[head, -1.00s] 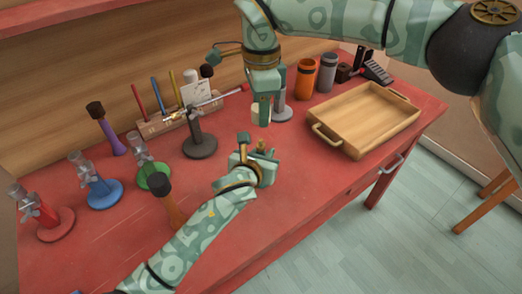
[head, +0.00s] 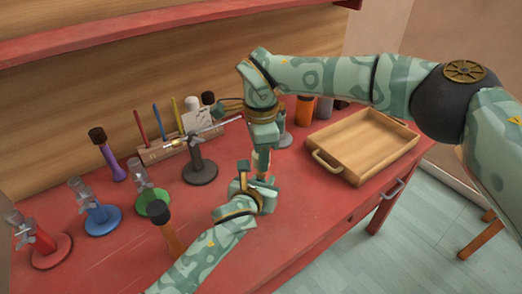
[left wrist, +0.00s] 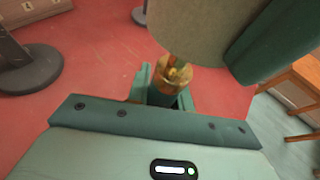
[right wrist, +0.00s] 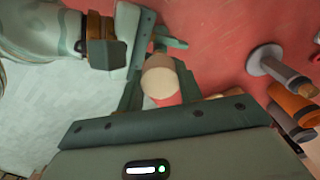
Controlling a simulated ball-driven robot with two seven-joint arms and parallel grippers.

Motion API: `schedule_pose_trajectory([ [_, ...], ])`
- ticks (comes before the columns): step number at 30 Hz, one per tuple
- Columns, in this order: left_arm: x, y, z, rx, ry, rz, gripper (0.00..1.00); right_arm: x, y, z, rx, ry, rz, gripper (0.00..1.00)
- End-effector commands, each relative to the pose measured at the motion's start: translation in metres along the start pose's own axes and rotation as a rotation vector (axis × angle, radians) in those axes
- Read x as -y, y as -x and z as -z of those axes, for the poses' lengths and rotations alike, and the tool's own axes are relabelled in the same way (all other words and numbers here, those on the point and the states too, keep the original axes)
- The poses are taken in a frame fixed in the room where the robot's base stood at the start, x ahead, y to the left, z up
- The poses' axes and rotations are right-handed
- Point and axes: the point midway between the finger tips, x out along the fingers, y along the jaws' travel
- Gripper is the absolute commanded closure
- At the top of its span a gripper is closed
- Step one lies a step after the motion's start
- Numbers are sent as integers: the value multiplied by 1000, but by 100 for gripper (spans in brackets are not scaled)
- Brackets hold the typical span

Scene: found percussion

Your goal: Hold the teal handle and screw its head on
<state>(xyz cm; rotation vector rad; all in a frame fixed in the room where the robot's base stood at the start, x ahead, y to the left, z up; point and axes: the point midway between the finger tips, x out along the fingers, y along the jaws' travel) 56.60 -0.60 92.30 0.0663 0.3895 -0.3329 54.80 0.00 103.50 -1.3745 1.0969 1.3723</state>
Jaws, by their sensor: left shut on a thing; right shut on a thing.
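My left gripper (head: 256,188) is shut on the teal handle, low over the front middle of the table. Its brass threaded end (left wrist: 177,75) points up between the jaws in the left wrist view; the rest is mostly hidden. My right gripper (head: 265,136) is directly above, pointing down, shut on the cream-coloured head (head: 262,160). The head also shows between the fingers in the right wrist view (right wrist: 160,78). In the left wrist view the head (left wrist: 198,28) is just over the brass end; I cannot tell whether they touch.
A wooden tray (head: 340,171) lies to the right. A dark stand (head: 199,170) with a rod and a rack of sticks (head: 160,152) are behind left. Red (head: 50,252), blue (head: 103,220) and green (head: 153,203) stands and a dark-topped mallet (head: 161,217) are at the left.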

Motion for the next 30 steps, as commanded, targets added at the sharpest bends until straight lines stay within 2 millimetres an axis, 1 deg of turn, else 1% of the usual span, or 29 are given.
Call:
schedule_pose_trajectory([
  [3,0,0,0,-1,0,0,100,0,-8,0,1,1,-1,86],
  [6,0,0,0,-1,0,0,100,0,-11,0,2,1,0,86],
  [21,0,0,0,-1,-1,-1,100,0,-11,0,1,1,1,86],
  [30,0,0,0,-1,-1,-1,100,0,-16,0,1,1,0,86],
])
